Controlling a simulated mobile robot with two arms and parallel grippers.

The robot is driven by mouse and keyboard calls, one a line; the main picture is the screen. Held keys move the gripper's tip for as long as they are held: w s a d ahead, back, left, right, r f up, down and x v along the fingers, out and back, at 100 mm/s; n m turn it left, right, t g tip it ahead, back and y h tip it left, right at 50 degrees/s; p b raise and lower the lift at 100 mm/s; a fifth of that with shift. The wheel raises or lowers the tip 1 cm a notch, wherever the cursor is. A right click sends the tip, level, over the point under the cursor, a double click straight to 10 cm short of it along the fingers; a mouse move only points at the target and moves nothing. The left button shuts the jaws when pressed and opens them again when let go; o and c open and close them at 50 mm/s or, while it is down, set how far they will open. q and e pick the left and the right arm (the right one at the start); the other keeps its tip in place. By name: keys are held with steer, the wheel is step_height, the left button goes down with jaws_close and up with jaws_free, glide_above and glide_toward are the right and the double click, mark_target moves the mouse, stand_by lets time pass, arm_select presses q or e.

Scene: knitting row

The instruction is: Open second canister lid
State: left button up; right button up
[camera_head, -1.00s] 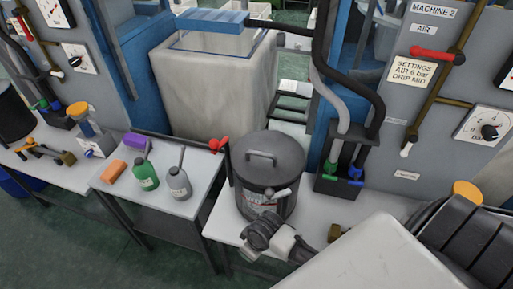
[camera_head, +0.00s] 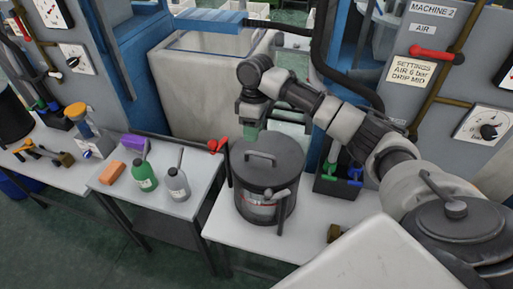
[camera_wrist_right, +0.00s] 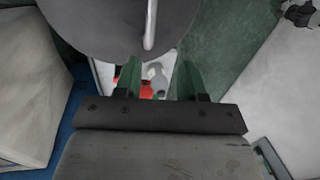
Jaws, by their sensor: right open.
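A dark grey canister (camera_head: 262,206) stands upright on a white table in the head view. Its round lid (camera_head: 285,163) is on, with a bar handle (camera_head: 262,156) across the top. My right gripper (camera_head: 249,138) points down above the back left edge of the lid and does not touch the handle. In the right wrist view the lid (camera_wrist_right: 105,30) and its handle (camera_wrist_right: 150,25) fill the top, beyond the open green fingers (camera_wrist_right: 160,78). Nothing is held between the fingers. My left gripper is in neither current view.
A red-handled tap (camera_head: 217,146) is left of the canister. A clamp lever (camera_head: 281,194) is on its front. Hoses and machine panels stand behind.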

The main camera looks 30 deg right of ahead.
step_height(320, 180, up, 3)
steer(key=d, duration=0.2)
steer(key=p, duration=0.2)
glide_above(257, 148)
steer(key=s+a, duration=0.3)
steer(key=s, duration=0.1)
step_height(257, 148, down, 11)
steer(key=shift+s+r, duration=0.15)
steer(key=shift+r, duration=0.05)
jaws_close()
